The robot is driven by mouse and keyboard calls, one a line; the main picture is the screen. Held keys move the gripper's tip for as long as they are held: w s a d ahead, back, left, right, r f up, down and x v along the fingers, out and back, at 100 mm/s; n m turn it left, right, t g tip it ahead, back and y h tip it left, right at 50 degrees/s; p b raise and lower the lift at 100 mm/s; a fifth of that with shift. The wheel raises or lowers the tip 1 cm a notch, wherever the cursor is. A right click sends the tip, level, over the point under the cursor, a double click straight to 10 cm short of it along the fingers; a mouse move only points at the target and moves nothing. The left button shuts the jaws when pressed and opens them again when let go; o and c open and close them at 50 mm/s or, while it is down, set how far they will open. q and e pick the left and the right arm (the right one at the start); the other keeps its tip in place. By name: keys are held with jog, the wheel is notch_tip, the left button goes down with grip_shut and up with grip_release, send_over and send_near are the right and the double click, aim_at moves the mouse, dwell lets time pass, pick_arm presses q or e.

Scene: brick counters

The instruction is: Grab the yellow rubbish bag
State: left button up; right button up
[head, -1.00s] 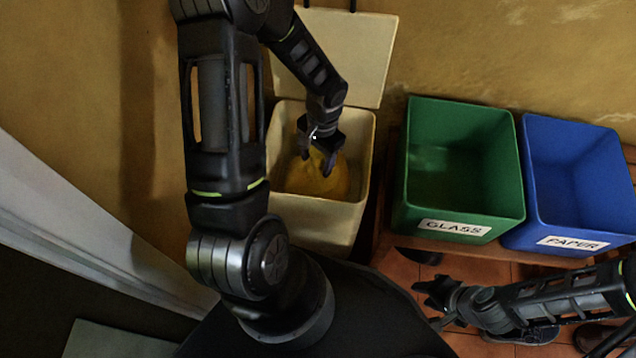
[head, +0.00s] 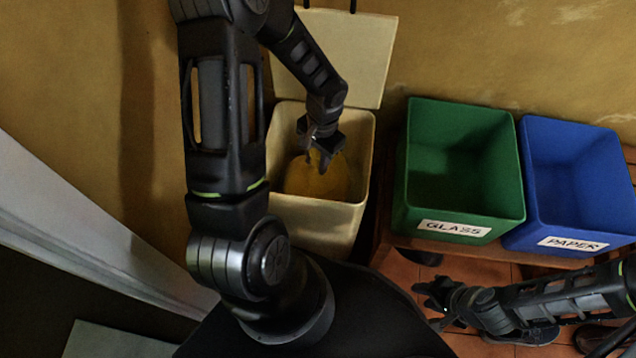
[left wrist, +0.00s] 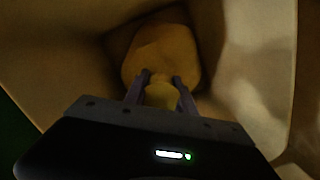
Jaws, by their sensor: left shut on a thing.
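The yellow rubbish bag (head: 318,181) lies inside the cream bin (head: 360,214), whose lid (head: 352,62) stands open against the wall. My left gripper (head: 321,160) reaches down into the bin and is shut on the top of the bag. In the left wrist view, the bag (left wrist: 163,52) fills the middle of the bin, with its narrow top between the two fingers (left wrist: 161,88). The bag's underside is hidden. My right gripper (head: 432,300) is out over the floor, away from the bin; the gap between its fingers is unclear.
A green box marked GLASS (head: 405,170) and a blue box marked PAPER (head: 530,190) stand on a wooden bench (head: 395,241) to the right of the bin. Shoes (head: 530,334) lie on the tiled floor below. A wall is close behind.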

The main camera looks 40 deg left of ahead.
pick_arm(q)
grip_shut()
dwell(0.5)
jog(key=shift+r, duration=0.1)
jog(key=shift+w+r, duration=0.1)
jog(key=shift+r, duration=0.15)
notch_tip(320, 180, up, 9)
jog(key=p, duration=0.3)
jog(key=shift+r, duration=0.2)
dwell(0.6)
